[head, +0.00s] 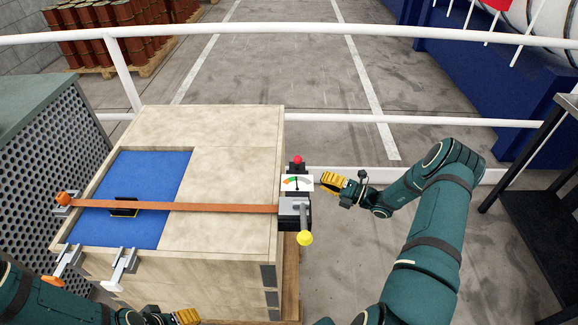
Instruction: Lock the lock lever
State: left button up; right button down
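A grey ratchet unit (292,208) sits on the right edge of a wooden crate (215,125). A grey lever with a yellow knob (305,238) points from it toward the front; it seems to be the lock lever, but no label shows. An orange strap (225,208) runs from the unit across the crate. My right gripper (331,182) has yellow fingers and is just right of the dial, apart from the yellow knob; its finger gap is unclear. My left gripper (188,316) is low at the front of the crate, partly cut off by the lower edge.
A dial gauge (297,183) and a red button (297,160) stand behind the ratchet unit. A white railing (350,118) crosses behind. A dark metal table (545,150) is at right. Floor between is clear.

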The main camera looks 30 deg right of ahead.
aim_at(297, 163)
dwell(0.3)
jog(key=x, duration=1)
jog(key=shift+b, duration=0.3)
jog(key=shift+w+d+r+m, duration=0.2)
jog(key=shift+r+m, duration=0.05)
jog(key=shift+m, duration=0.15)
